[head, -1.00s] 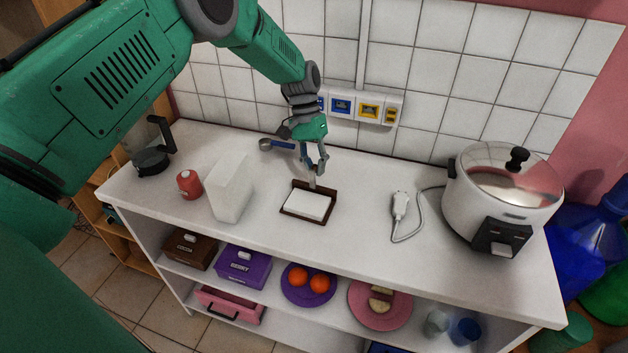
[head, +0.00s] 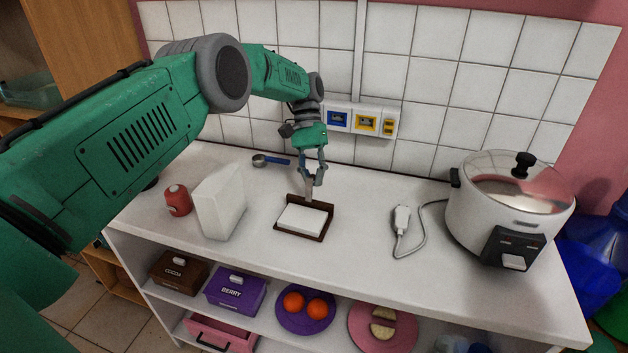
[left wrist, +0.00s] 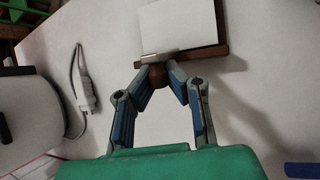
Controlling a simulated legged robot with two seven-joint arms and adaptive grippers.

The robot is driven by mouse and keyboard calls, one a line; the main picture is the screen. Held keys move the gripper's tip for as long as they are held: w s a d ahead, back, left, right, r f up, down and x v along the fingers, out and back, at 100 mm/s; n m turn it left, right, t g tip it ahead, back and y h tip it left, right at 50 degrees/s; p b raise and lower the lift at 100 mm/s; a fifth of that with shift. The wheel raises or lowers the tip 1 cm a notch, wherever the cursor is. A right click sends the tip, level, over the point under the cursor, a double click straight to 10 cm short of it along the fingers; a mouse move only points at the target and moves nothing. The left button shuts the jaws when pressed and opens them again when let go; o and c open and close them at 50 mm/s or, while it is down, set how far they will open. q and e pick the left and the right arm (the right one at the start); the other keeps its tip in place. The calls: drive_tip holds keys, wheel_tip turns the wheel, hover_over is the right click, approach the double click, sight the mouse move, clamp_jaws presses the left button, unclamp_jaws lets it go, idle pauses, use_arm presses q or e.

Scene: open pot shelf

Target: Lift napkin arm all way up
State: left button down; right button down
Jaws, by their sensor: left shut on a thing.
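The napkin holder (head: 329,224) is a dark brown tray with a stack of white napkins (head: 302,218) in it, in the middle of the counter. Its napkin arm (head: 309,188), a light bar, stands raised at the tray's back edge, with its top at my left gripper (head: 313,180). In the left wrist view, my left gripper (left wrist: 161,76) is shut on a brown knob (left wrist: 157,78) beside the light metal bar (left wrist: 161,57). The napkins (left wrist: 178,24) show beyond it. The arm's hinge is too small to make out. My right gripper is in neither view.
A white block (head: 219,203) and a red canister (head: 178,201) stand left of the holder. A blue-handled scoop (head: 271,161) lies behind. A white plug (head: 401,218) and a cooker (head: 507,211) are at right. Wall sockets (head: 360,121) are close behind my wrist.

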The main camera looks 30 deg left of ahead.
use_arm(q)
drive_tip(key=c, duration=1.5)
unclamp_jaws()
drive_tip(key=shift+c, duration=0.2)
drive_tip(key=shift+r, duration=0.15)
wheel_tip(320, 180, up, 8)
drive_tip(key=shift+w+r, duration=0.1)
drive_tip(key=shift+r, duration=0.75)
